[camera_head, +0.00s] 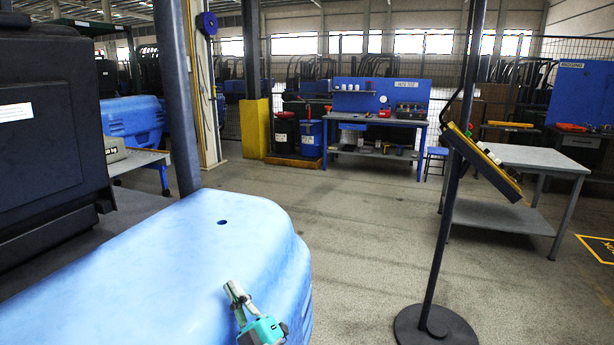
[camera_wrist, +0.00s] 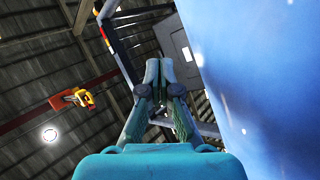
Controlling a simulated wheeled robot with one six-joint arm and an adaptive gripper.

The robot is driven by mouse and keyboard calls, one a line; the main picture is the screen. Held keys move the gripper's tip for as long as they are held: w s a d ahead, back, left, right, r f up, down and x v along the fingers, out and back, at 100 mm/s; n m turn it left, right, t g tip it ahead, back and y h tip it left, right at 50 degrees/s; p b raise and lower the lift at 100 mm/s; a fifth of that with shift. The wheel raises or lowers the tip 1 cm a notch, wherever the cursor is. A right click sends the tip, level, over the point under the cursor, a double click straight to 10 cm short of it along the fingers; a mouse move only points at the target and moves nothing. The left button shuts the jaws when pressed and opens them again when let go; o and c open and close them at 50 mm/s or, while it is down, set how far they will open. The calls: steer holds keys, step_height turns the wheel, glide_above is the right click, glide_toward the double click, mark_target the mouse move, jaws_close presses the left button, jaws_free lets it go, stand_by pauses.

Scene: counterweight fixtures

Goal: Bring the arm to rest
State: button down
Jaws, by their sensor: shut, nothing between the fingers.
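My gripper (camera_head: 234,292) shows at the bottom of the head view, in front of the large light-blue rounded counterweight (camera_head: 190,235). Its teal body is at the picture's lower edge and its fingers point up and to the left. In the wrist view my gripper (camera_wrist: 153,68) points up toward the roof, with its fingers together and nothing between them. The blue counterweight surface (camera_wrist: 265,60) fills the right side of the wrist view, beside the fingers. I cannot tell from the views how wide the gap to it is. The rest of my arm is out of view.
A tilted control panel on a black pole (camera_head: 440,240) with a round base (camera_head: 436,328) stands at right. Behind it is a grey table (camera_head: 510,210). A blue workbench (camera_head: 380,118) stands at the back. The floor between is clear. A yellow-red hoist (camera_wrist: 72,98) hangs overhead.

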steer(key=s+d+f+m+t+h, duration=0.1)
steer(key=s+d+f+m+h, duration=0.85)
steer(key=s+d+f, duration=1.15)
steer(key=s+d+m+g+h, duration=0.2)
steer(key=s+d, duration=0.4)
steer(key=s, duration=0.8)
steer(key=s+d+r+m+g+h, duration=0.1)
steer(key=s+d+m+h, duration=0.4)
steer(key=s, duration=0.9)
steer(key=shift+s+d+r+m+g, duration=0.2)
steer(key=shift+s+d+m+g, duration=0.25)
steer(key=shift+m+g, duration=0.4)
